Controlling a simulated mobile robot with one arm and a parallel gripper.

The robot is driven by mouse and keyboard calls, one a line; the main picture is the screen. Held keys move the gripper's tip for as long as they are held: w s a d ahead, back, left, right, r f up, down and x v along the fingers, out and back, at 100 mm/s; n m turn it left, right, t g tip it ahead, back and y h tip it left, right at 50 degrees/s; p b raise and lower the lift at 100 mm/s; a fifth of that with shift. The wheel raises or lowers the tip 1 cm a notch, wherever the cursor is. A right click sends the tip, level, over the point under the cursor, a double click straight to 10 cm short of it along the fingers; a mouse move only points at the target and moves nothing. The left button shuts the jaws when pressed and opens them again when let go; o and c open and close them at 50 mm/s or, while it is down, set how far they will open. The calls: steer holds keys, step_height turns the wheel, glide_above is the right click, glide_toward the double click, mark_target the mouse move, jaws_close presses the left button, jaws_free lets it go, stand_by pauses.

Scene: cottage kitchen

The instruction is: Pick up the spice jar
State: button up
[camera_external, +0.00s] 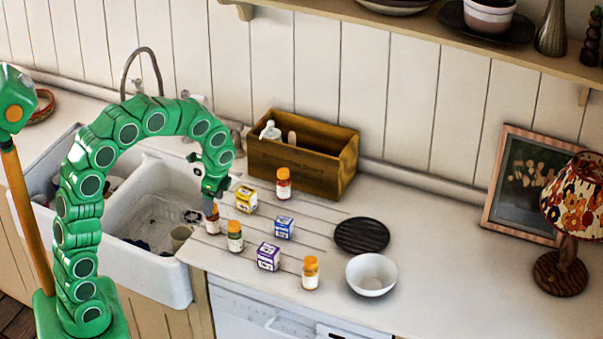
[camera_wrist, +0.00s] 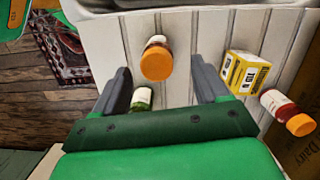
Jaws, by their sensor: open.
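Several small jars with orange caps stand on the counter; the frames do not show which one the task names. One jar (camera_external: 212,219) is directly below my gripper (camera_external: 214,190), partly hidden by it. In the wrist view this jar (camera_wrist: 156,59) lies between the two grey fingers of my gripper (camera_wrist: 160,66), its orange cap facing the camera; I see no finger touching it. A green jar (camera_external: 235,237) stands just in front, mostly hidden by the gripper body in the wrist view (camera_wrist: 142,98). A red jar (camera_external: 283,184) stands near the wooden box, and another jar (camera_external: 310,273) nearer the front edge.
Yellow (camera_external: 246,199), blue (camera_external: 284,227) and purple (camera_external: 268,257) boxes stand among the jars. The sink (camera_external: 150,268) is left, the wooden box (camera_external: 346,164) behind. A black round mat (camera_external: 361,235) and white bowl (camera_external: 371,275) are right. The counter between bowl and lamp (camera_external: 568,215) is clear.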

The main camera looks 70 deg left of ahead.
steer(key=shift+s+a+f, duration=0.1)
steer(key=shift+s+f, duration=0.05)
steer(key=shift+f, duration=0.8)
steer(key=shift+s+a+f, duration=0.1)
steer(key=shift+s+f, duration=0.1)
steer(key=shift+f, duration=0.7)
steer(key=shift+s+f, duration=0.15)
steer(key=shift+f, duration=0.8)
steer(key=c, duration=1.2)
steer(key=shift+r, duration=0.2)
steer(key=shift+r, duration=0.25)
step_height(320, 180, up, 2)
steer(key=shift+w+r, duration=0.1)
steer(key=shift+r, duration=0.1)
steer(key=s+d+r, duration=0.1)
steer(key=s+r, duration=0.2)
steer(key=s, duration=0.1)
steer(key=s+d+r, duration=0.2)
steer(key=s+r, duration=0.1)
steer(key=s, duration=0.1)
steer(key=s+d+r, duration=0.2)
steer(key=s+r, duration=0.1)
steer(key=s, duration=0.2)
steer(key=shift+d+r, duration=0.2)
steer(key=shift+r, duration=0.2)
